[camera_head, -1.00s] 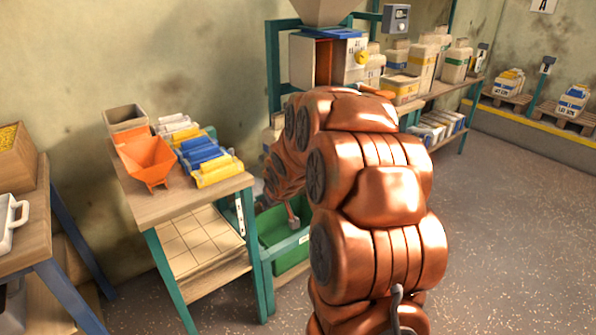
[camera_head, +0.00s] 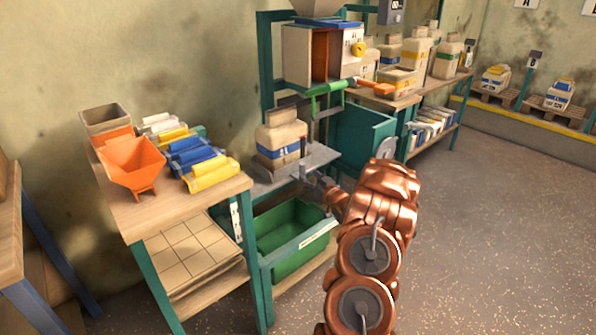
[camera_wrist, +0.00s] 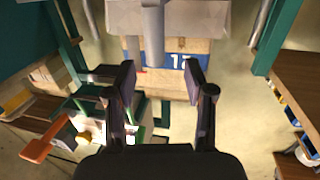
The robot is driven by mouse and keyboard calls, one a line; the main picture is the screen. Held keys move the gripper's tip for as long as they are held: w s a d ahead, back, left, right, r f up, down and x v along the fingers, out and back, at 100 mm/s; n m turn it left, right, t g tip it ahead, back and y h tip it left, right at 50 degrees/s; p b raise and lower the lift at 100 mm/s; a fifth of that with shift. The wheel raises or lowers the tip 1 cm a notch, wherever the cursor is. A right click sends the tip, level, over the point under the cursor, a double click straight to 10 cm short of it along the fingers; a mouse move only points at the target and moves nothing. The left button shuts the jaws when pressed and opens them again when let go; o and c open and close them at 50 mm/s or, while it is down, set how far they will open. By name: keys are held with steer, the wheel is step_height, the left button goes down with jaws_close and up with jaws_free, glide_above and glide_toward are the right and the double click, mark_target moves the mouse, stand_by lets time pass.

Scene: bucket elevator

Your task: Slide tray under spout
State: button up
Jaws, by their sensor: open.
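A grey tray (camera_head: 318,157) lies flat in the green stand, with a cream sack with a blue band (camera_head: 283,143) standing on it. My gripper (camera_head: 318,187) is at the tray's front edge, small and partly hidden by my arm. In the wrist view my gripper (camera_wrist: 160,78) is open, its two fingers apart. A grey rod (camera_wrist: 152,30) shows between and beyond the fingertips, in front of the sack (camera_wrist: 182,58); contact cannot be told. The spout box (camera_head: 325,52) with an orange-handled lever (camera_head: 370,86) is above and right of the sack.
A green bin (camera_head: 292,235) sits low in the stand. At left, a wooden table (camera_head: 185,205) holds an orange hopper (camera_head: 132,163) and several rolled bags. A green panel (camera_head: 362,140) and a bench of sacks are beyond my arm. Open floor lies at right.

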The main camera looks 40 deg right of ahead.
mark_target(304, 171)
steer(key=shift+t, duration=0.3)
steer(key=x, duration=0.6)
steer(key=shift+d+f+b, duration=0.35)
steer(key=shift+b, duration=0.05)
steer(key=shift+w+d, duration=0.25)
steer(key=shift+w, duration=0.4)
steer(key=shift+c, duration=0.2)
jaws_close()
